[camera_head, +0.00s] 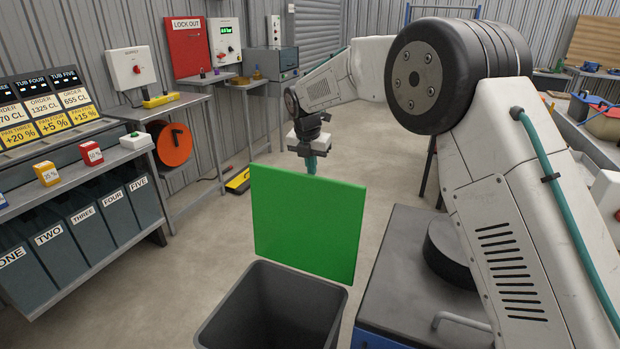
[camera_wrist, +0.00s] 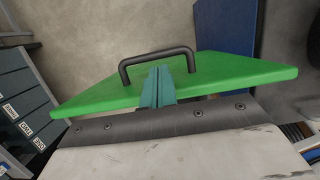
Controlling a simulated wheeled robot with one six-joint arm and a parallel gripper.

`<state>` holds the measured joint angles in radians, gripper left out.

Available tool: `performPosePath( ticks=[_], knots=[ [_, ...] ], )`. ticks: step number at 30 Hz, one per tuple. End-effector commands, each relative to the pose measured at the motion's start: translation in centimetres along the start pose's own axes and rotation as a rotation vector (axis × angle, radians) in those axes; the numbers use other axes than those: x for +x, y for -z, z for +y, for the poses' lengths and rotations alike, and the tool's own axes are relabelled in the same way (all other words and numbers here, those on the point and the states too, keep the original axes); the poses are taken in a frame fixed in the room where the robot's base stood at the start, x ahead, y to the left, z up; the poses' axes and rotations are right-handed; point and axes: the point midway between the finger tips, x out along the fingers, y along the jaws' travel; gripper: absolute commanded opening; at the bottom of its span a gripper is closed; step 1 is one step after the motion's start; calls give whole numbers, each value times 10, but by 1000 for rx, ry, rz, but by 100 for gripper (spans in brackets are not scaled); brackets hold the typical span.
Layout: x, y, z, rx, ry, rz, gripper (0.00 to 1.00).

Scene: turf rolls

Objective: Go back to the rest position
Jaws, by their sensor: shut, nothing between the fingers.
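My gripper (camera_head: 312,163) is behind the top edge of a flat green lid (camera_head: 305,222) in the head view. Its teal fingers are shut and empty in the wrist view (camera_wrist: 157,86). The lid stands raised at the far side of a dark grey open bin (camera_head: 272,305). In the wrist view the green lid (camera_wrist: 225,78) lies beyond the fingers, with a black bar handle (camera_wrist: 157,55) around or just past the fingertips. I cannot tell whether the fingers touch the handle. The fingertips are hidden by the lid in the head view.
At left stands a rack with numbered grey tubs (camera_head: 75,235) and display signs (camera_head: 45,110). A right-hand bench (camera_head: 590,140) holds tools. Concrete floor (camera_head: 200,265) is clear between rack and bin.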

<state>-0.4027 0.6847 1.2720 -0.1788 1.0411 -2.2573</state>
Motion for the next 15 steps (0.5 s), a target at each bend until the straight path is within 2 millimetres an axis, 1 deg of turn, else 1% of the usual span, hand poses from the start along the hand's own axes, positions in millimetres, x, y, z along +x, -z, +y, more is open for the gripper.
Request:
performPosePath(
  ticks=[1, 3, 6, 10, 11, 13, 14, 15],
  knots=[
    [-12, -2, 0, 1, -2, -2, 0],
    [-24, -4, -1, 2, -1, -1, 0],
    [-37, -7, -1, 2, -1, -1, 0],
    [-49, -8, -2, 9, -1, -1, 0],
    [-52, -8, -5, 20, -1, -1, 0],
    [-63, -8, -16, 71, 0, 2, 0],
    [-70, -7, -23, 105, 0, 3, 0],
    [-80, -6, -35, 165, 0, 5, 0]
  ],
)
